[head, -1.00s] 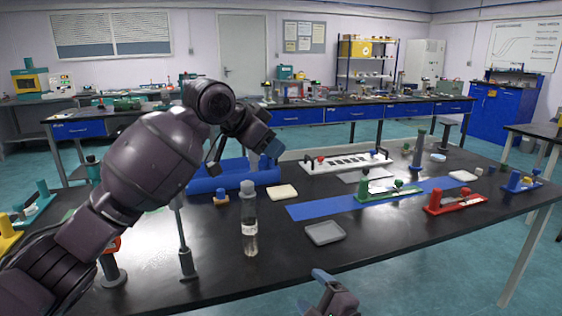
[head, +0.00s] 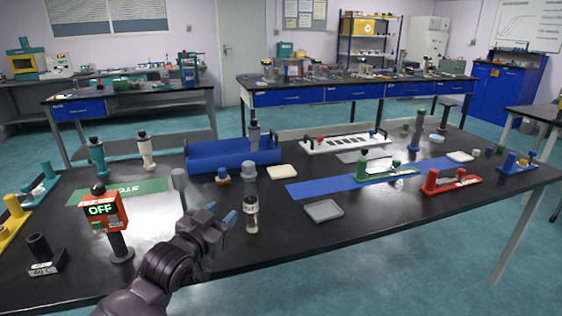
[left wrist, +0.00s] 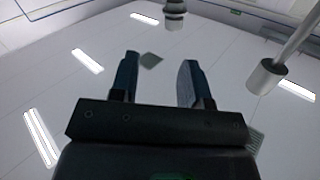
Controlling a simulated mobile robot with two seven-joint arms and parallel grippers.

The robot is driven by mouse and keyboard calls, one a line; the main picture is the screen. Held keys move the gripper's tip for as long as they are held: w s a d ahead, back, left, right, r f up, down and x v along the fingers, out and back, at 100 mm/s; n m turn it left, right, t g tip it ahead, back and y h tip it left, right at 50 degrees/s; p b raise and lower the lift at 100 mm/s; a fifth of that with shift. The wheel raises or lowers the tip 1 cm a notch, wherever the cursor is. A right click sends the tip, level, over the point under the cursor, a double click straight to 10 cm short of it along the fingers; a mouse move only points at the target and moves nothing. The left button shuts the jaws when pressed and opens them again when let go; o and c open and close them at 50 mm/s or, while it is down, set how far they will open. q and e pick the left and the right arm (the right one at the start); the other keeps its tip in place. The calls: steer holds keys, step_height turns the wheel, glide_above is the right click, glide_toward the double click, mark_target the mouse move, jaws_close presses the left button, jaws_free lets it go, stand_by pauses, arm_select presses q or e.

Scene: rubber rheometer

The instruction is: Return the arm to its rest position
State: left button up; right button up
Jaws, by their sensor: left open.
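My left gripper (head: 222,218) is low at the table's front edge in the head view, just left of the clear bottle (head: 251,213). Its blue fingertips point up and to the right. In the left wrist view the two fingers (left wrist: 158,80) stand apart with nothing between them, against the ceiling. My right gripper does not show in the head view now.
A grey post (head: 180,188) stands behind my left gripper. The blue tray (head: 232,160), grey dish (head: 323,210) and blue strip (head: 320,187) lie on the black table. Its front right part is clear.

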arm_select(q)
steer(key=s+a+f+n+g+y, duration=0.1)
steer(key=s+a+f, duration=0.3)
steer(key=s+f, duration=0.5)
steer(key=s+a+f+n+g+y+p, duration=0.1)
steer(key=s+a+f+n+g+y, duration=0.1)
steer(key=s+a+f, duration=0.3)
steer(key=s+a+f+n+g+y+p, duration=0.1)
steer(key=s+a+f, duration=0.4)
steer(key=s+f, duration=0.7)
steer(key=s+n+g+y, duration=0.1)
steer(key=s+y, duration=0.1)
steer(key=s, duration=0.7)
steer(key=shift+f+n+y, duration=0.3)
steer(key=shift+f+y, duration=0.1)
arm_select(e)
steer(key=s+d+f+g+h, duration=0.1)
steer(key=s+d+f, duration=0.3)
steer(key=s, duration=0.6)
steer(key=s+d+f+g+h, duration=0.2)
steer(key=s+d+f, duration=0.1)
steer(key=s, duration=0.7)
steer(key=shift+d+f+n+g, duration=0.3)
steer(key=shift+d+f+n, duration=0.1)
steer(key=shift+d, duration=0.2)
arm_select(q)
steer(key=shift+s, duration=0.1)
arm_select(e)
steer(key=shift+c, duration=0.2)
